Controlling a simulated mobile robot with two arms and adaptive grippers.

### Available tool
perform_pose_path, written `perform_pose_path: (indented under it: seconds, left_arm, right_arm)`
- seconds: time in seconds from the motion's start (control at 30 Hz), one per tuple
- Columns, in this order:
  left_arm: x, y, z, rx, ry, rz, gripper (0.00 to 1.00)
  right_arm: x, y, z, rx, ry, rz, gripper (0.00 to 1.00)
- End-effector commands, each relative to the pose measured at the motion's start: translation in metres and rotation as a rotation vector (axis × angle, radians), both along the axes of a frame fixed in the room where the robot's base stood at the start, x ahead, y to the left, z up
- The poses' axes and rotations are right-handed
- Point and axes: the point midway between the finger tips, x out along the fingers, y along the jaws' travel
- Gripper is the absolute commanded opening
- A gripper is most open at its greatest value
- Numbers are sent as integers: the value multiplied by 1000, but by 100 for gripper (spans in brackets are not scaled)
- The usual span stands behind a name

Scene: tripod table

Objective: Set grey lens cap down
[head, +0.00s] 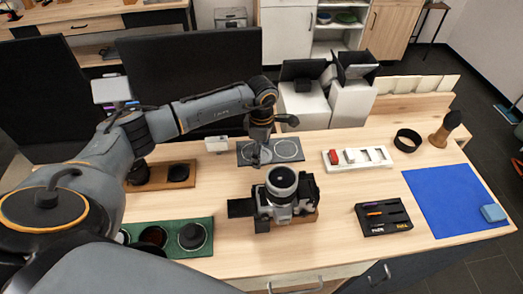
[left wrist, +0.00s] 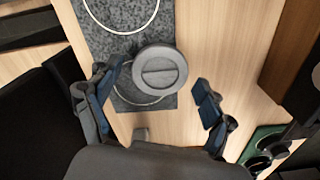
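The grey lens cap (left wrist: 160,72) is a round disc with a bar across its middle. In the left wrist view it lies between the fingers of my left gripper (left wrist: 160,80), with a gap on each side. My left gripper (head: 260,160) is open over the dark speckled mat (head: 243,147), which has two white ring outlines. The cap partly covers one ring and overhangs the mat's edge in the wrist view (left wrist: 95,40). I cannot tell whether it touches the mat. In the head view the gripper largely hides the cap. My right gripper is not in view.
A camera (head: 284,192) stands just in front of the mat. A wooden tray (head: 180,184) and a green tray (head: 205,247) hold dark round items at left. A white tray (head: 358,165), a black box (head: 382,217) and a blue mat (head: 450,205) lie at right.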

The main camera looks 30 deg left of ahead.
Motion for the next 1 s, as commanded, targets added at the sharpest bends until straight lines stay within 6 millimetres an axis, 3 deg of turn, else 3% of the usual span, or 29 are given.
perform_pose_path:
  seconds: [0.4,0.8,1.0]
  left_arm:
    - [1,0,9,0,-3,0,83]
    - [2,0,90,0,-5,0,83]
    - [1,0,117,0,-1,0,83]
  right_arm:
    - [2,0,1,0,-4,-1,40]
    - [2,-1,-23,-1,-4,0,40]
    - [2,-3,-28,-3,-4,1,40]
